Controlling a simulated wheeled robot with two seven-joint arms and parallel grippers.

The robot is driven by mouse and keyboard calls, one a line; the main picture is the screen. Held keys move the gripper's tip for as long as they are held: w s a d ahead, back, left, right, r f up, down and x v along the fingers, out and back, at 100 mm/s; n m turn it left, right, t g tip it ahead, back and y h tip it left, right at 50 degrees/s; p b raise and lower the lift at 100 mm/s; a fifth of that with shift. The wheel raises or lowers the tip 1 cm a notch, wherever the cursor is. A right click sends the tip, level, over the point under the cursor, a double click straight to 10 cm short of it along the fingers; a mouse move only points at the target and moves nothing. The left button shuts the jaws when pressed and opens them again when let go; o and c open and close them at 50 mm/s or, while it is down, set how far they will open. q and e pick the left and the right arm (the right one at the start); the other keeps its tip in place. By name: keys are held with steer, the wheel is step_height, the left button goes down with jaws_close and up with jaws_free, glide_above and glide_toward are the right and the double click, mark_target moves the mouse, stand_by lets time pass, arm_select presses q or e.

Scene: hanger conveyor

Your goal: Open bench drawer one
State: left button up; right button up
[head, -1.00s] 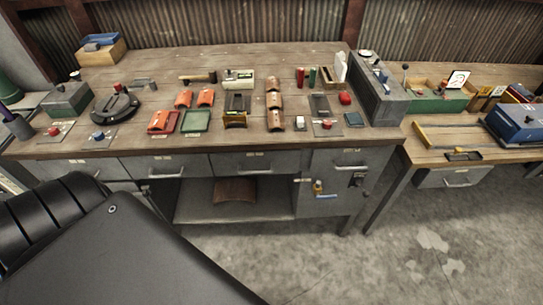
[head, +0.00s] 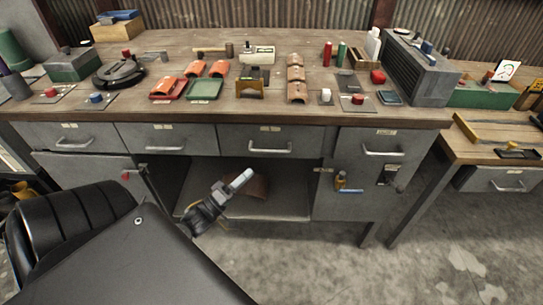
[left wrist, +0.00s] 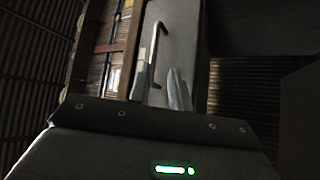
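The workbench has a row of grey drawers with bar handles: far left (head: 72,137), second (head: 168,138), third (head: 270,141) and right (head: 382,143). All look shut. Their labels are too small to read, so I cannot tell which is drawer one. My left gripper (head: 238,181) is below the third drawer, in front of the open shelf space, with nothing seen in it. Its finger spacing is unclear. In the left wrist view, a drawer handle (left wrist: 160,45) on a grey front lies beyond the fingers (left wrist: 176,90), apparently apart from them. My right gripper is out of view.
The bench top (head: 300,112) carries several small parts, trays and a grey machine (head: 420,75). A brown curved piece (head: 255,187) lies on the lower shelf. A cupboard (head: 360,190) is at the right. A second bench (head: 500,158) stands further right. The floor in front looks clear.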

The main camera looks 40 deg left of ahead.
mark_target(271, 152)
arm_select(q)
steer(key=x, duration=0.3)
steer(key=p+x, duration=0.1)
steer(key=x, duration=0.7)
steer(key=shift+s+d+r, duration=0.1)
steer(key=shift+s+r, duration=0.05)
steer(key=shift+r, duration=0.25)
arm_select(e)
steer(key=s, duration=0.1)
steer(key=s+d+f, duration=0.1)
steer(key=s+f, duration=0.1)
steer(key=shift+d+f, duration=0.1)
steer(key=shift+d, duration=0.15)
arm_select(q)
jaws_close()
